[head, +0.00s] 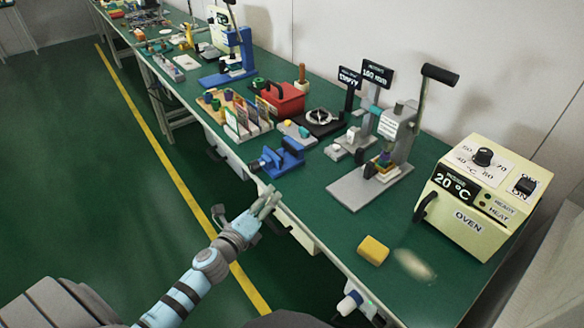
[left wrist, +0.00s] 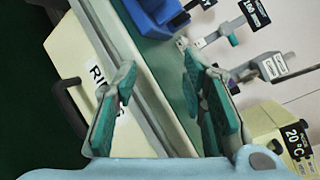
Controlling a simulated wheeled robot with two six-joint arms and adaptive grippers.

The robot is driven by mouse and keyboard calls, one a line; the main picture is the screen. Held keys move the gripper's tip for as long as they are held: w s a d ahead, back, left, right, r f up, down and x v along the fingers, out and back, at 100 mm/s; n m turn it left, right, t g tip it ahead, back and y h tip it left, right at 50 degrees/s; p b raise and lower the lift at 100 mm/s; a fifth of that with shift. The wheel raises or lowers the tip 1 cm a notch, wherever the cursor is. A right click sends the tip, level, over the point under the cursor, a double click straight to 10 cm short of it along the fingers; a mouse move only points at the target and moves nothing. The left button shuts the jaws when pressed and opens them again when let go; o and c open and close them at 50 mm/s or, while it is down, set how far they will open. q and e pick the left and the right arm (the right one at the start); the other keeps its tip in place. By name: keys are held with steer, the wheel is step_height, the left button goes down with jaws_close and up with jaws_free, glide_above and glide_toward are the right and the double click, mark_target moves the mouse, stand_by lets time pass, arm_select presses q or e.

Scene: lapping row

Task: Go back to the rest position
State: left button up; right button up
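My left gripper (head: 266,203) is at the front edge of the green bench (head: 316,222), beside a drawer front. In the left wrist view its two green-padded fingers (left wrist: 160,95) stand well apart with nothing between them. The bench edge and the drawer front marked with partly hidden letters (left wrist: 97,82) lie behind the fingers. My right gripper is not in view.
A blue vise (head: 278,160) sits on the bench close to my left gripper. A grey press (head: 385,150), a cream oven (head: 480,197) and a yellow block (head: 373,250) stand to the right. The green floor (head: 90,190) left of the bench is clear.

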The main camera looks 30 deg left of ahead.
arm_select(q)
steer(key=s+f+n+g+y, duration=0.45)
steer(key=s+n+g, duration=0.25)
steer(key=s+n, duration=0.65)
steer(key=s+d+f+n+g+h, duration=0.25)
steer(key=s+d+n, duration=0.2)
steer(key=s, duration=0.25)
steer(key=s+d+f+n+g+h, duration=0.1)
steer(key=s+d+n+g, duration=0.25)
steer(key=s+n, duration=0.3)
step_height(320, 180, down, 16)
steer(key=s+a+f+g+p, duration=0.1)
steer(key=s+a+g+p, duration=0.1)
steer(key=p, duration=0.2)
steer(key=s+f+p, duration=0.1)
steer(key=s+f, duration=0.3)
steer(key=s, duration=0.3)
steer(key=s+f+p, duration=0.2)
steer(key=s+f, duration=0.1)
steer(key=s, duration=0.3)
steer(key=shift+s+a+f+g, duration=0.4)
